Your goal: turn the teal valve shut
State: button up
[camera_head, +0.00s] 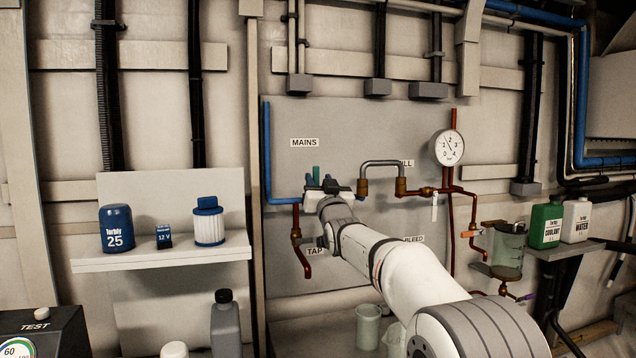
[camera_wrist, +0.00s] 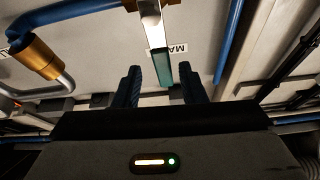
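The teal valve handle (camera_head: 316,172) shows as a small upright tip behind my gripper in the head view, below the MAINS label. In the wrist view the teal lever (camera_wrist: 161,66) hangs from a pale metal shank (camera_wrist: 152,27) and points toward my gripper. My gripper (camera_wrist: 160,76) is open, with one dark finger on each side of the lever's end and a visible gap on both sides. In the head view my gripper (camera_head: 331,186) hides most of the valve body.
A blue pipe (camera_head: 267,150) runs close to the left of the valve. A brass-ended hose loop (camera_head: 382,164), copper pipes and a pressure gauge (camera_head: 449,148) are to the right. A shelf (camera_head: 165,252) with a blue canister (camera_head: 117,228) and filter (camera_head: 208,226) stands left.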

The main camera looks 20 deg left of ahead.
jog(key=b+v, duration=0.1)
jog(key=v, duration=0.6)
dwell(0.3)
